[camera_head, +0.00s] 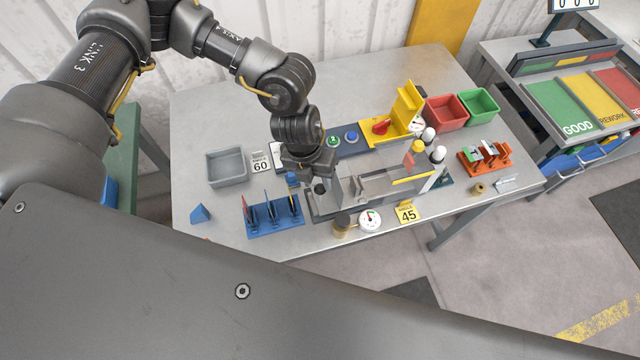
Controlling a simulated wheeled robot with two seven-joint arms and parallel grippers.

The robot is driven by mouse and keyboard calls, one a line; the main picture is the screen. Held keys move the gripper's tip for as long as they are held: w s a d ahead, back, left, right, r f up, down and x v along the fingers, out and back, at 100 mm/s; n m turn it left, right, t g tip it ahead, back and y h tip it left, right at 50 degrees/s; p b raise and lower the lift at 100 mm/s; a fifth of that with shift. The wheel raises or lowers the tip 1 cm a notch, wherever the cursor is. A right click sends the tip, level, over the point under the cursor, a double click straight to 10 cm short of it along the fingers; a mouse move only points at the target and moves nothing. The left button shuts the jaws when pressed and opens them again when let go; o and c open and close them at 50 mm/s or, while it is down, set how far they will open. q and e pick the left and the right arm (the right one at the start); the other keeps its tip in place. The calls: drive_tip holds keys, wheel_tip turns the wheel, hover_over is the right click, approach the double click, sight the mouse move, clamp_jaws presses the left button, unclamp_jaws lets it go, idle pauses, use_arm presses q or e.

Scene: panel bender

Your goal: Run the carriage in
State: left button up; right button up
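The bender (386,184) is a low grey machine in the middle of the table, with a sliding block that looks like the carriage (349,186) towards its left end. My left arm reaches down from above. My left gripper (319,187) is at the left end of the bender, just left of that block. The fingers are small and dark and partly hidden by the wrist, so I cannot tell whether they are open or shut or touch a knob there. My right gripper is not in view.
A blue rack (273,222) stands close left of the bender, with a grey bin (226,168) behind it. A gauge (370,221) and yellow 45 sign (407,213) sit in front. Red (446,113) and green (479,106) bins and an orange rack (485,157) are right.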

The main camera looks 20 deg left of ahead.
sight(319, 186)
use_arm(q)
drive_tip(key=shift+d+f+p, duration=0.2)
drive_tip(key=shift+d+f, duration=0.05)
drive_tip(key=shift+f, duration=0.8)
drive_tip(key=shift+d+f+p, duration=0.2)
drive_tip(key=shift+f, duration=0.85)
drive_tip(key=shift+c, duration=0.2)
clamp_jaws()
